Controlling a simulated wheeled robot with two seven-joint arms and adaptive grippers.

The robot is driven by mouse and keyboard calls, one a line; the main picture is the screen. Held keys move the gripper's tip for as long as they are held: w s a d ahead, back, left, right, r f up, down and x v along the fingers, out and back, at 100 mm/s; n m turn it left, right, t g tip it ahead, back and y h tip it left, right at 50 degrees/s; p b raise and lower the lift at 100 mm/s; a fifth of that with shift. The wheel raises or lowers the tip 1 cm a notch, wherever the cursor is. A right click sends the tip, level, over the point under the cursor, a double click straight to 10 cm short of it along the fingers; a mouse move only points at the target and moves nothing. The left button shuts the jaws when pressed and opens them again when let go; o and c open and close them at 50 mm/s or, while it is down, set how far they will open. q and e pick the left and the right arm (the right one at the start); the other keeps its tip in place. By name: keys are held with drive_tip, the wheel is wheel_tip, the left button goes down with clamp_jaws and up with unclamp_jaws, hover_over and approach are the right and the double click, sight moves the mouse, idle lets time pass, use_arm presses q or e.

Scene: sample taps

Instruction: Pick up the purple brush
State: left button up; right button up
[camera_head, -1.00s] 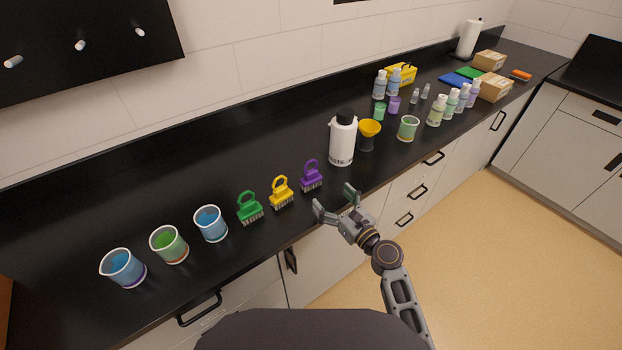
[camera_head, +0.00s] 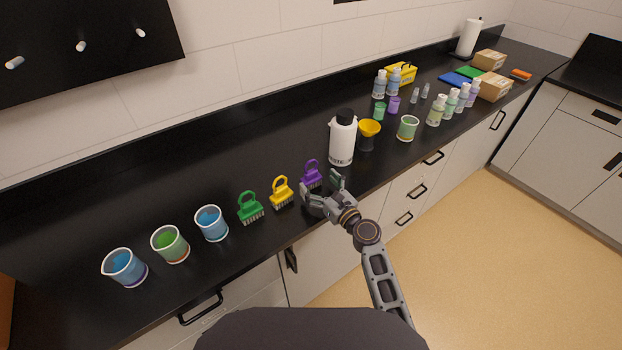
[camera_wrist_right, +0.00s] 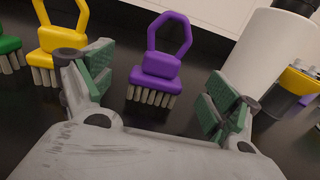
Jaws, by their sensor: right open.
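The purple brush (camera_head: 312,174) stands upright on the black counter, bristles down, with its loop handle on top. In the right wrist view the purple brush (camera_wrist_right: 157,66) shows between and beyond my fingers. My right gripper (camera_head: 321,188) is open and empty at the counter's front edge, just in front of the brush. Its two green-padded fingers (camera_wrist_right: 157,95) are spread to either side of the brush in the wrist view; I cannot see contact. My left gripper is not in view.
A yellow brush (camera_head: 282,193) and a green brush (camera_head: 250,208) stand left of the purple one. Several beakers (camera_head: 170,245) stand further left. The counter behind the brushes is clear.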

sight(313, 175)
drive_tip(key=shift+w, duration=0.1)
drive_tip(key=shift+r+x, duration=0.2)
drive_tip(key=shift+x, duration=2.3)
drive_tip(key=shift+c, duration=0.3)
drive_tip(key=c, duration=1.1)
drive_tip(key=shift+o, duration=0.2)
drive_tip(key=shift+r+p, duration=0.1)
drive_tip(key=shift+p, duration=0.25)
wheel_tip(313, 175, up, 8)
drive_tip(key=p, duration=0.7)
drive_tip(key=shift+f+p, duration=0.25)
drive_tip(key=shift+p, duration=0.1)
drive_tip(key=shift+r, duration=1.1)
